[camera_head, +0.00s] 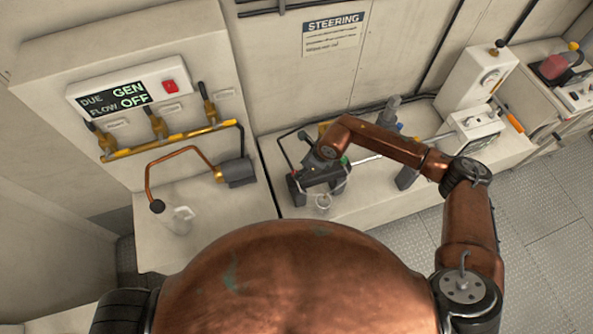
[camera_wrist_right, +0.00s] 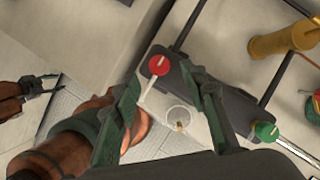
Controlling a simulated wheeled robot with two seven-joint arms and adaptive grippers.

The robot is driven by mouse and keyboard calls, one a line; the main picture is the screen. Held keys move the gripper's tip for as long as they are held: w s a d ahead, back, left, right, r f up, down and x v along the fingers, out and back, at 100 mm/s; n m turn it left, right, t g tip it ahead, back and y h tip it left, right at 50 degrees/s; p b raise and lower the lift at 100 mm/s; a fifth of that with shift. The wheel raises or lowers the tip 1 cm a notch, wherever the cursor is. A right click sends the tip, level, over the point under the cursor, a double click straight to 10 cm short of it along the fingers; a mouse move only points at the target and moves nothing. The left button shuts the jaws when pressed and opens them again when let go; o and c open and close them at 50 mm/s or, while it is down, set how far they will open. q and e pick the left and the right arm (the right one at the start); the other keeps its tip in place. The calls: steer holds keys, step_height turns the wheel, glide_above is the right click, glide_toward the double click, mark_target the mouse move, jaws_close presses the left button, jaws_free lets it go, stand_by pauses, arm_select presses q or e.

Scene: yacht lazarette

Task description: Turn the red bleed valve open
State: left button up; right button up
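The red bleed valve (camera_wrist_right: 158,65) is a round red knob with a pale line across it, on a dark block (camera_wrist_right: 228,97). A pale stem runs down from it in the right wrist view. In the head view my right gripper (camera_head: 318,178) is over the block, and the knob is hard to make out. My left gripper (camera_wrist_right: 45,86) shows small and open at the left of the wrist view.
A green knob (camera_wrist_right: 266,131) sits on the same block. A clear cup (camera_wrist_right: 178,121) is below it. A white jug (camera_head: 175,218), brass valves (camera_head: 160,128) and a display panel (camera_head: 128,92) are at the left. White instrument boxes (camera_head: 472,133) are at the right.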

steer(key=shift+p+x, duration=0.5)
steer(key=shift+x, duration=1.95)
jaws_close()
